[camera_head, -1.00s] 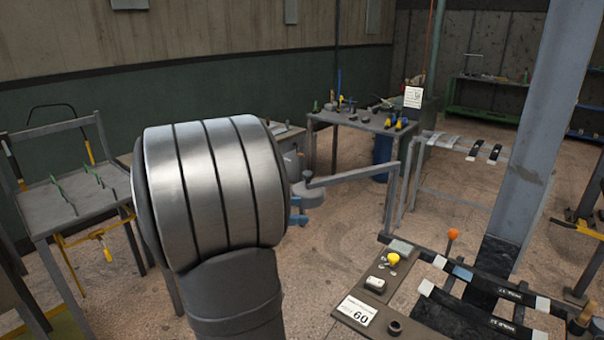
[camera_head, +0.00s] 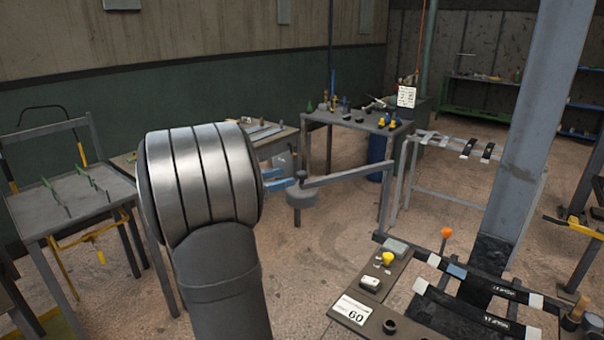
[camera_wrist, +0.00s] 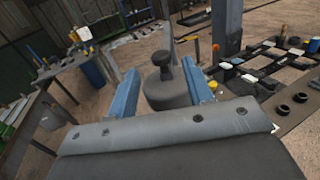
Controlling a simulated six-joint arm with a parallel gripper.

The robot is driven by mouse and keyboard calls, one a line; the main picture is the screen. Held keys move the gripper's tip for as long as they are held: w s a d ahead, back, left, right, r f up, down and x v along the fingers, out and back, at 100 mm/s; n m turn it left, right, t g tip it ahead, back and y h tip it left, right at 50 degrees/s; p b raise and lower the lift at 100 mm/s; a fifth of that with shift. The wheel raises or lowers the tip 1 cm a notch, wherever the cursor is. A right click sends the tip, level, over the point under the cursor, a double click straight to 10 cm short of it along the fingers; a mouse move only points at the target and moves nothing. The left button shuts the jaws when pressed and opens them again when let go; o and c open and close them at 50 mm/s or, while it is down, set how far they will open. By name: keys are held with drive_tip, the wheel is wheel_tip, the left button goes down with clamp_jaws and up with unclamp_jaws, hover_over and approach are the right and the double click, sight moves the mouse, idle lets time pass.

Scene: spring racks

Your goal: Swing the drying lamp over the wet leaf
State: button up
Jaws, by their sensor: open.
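The drying lamp appears to be a grey round head (camera_head: 301,199) with a dark knob (camera_head: 300,176) on top, at the end of a grey swing arm (camera_head: 350,172). The lamp head also shows in the wrist view (camera_wrist: 168,93). My gripper (camera_head: 286,181) is open at the knob's left in the head view. In the wrist view, its blue fingers (camera_wrist: 160,68) stand on either side of the knob, with gaps showing. Dark leaf strips with white ends (camera_head: 478,312) lie on the rack at lower right; one has a blue patch (camera_head: 456,271). I cannot tell which is wet.
A panel (camera_head: 366,285) with a yellow button and a "60" card is at lower right. An orange-knobbed lever (camera_head: 446,233) and a grey pillar (camera_head: 525,150) stand beside the leaves. A tool table (camera_head: 350,120) stands behind the lamp. Floor between lamp and panel is clear.

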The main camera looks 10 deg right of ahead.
sight(302, 172)
drive_tip(key=x, duration=0.6)
drive_tip(key=shift+w+d, duration=0.15)
drive_tip(key=shift+d, duration=0.25)
clamp_jaws()
